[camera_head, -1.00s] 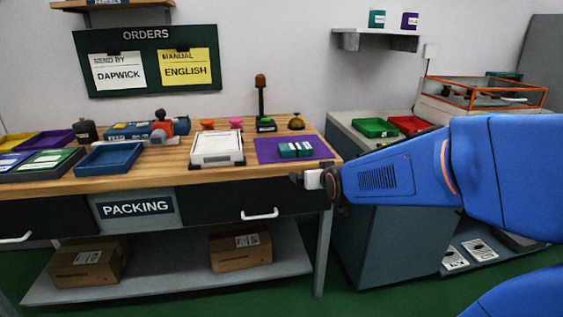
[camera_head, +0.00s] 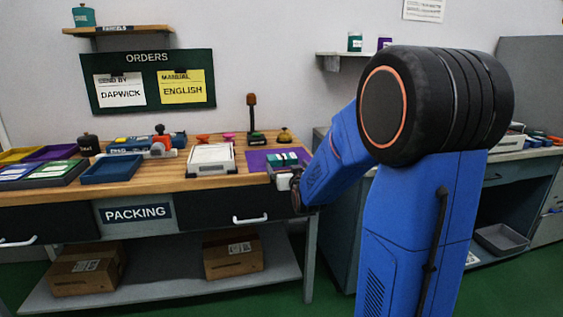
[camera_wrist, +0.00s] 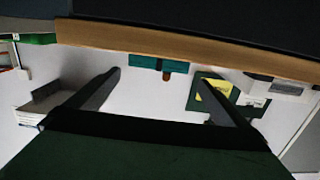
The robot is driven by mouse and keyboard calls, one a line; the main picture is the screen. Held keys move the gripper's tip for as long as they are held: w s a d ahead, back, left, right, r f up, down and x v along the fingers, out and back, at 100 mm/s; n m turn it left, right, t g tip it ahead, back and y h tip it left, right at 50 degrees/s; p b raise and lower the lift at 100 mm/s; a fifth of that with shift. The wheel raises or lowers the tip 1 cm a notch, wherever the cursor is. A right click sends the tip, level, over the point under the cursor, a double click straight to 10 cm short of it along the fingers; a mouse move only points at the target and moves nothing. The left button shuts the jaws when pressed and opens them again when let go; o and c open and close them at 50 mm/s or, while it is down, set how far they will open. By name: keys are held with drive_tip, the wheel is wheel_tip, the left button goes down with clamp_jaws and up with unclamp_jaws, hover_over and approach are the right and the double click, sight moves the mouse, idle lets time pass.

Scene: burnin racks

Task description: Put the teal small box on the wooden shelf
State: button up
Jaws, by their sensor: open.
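The teal small box (camera_head: 283,159), with a pale band and a dark stripe, lies on the purple mat (camera_head: 256,159) at the right end of the wooden bench. My gripper (camera_head: 280,174) is at the bench's front edge, just in front of the box, and covers its lower part. In the wrist view, which looks upside down, my gripper (camera_wrist: 160,76) is open and empty, its two fingers wide apart. The teal box (camera_wrist: 146,62) shows between and beyond the fingers, apart from them. The wooden shelf (camera_head: 125,31) is high on the wall at the left.
A teal canister (camera_head: 83,15) stands on the wooden shelf's left end. A white scale (camera_head: 212,160), a blue tray (camera_head: 111,168), a lamp post (camera_head: 252,115) and a brass bell (camera_head: 285,135) stand on the bench. A grey wall shelf (camera_head: 335,56) holds small canisters.

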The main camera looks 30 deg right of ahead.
sight(282, 156)
drive_tip(key=x, duration=1.1)
drive_tip(key=shift+d, duration=0.2)
drive_tip(key=shift+c, duration=0.3)
drive_tip(key=shift+r, duration=0.1)
drive_tip(key=c, duration=0.8)
drive_tip(key=shift+c, duration=0.2)
wheel_tip(282, 156, up, 10)
drive_tip(key=shift+f, duration=0.1)
drive_tip(key=shift+s, duration=0.1)
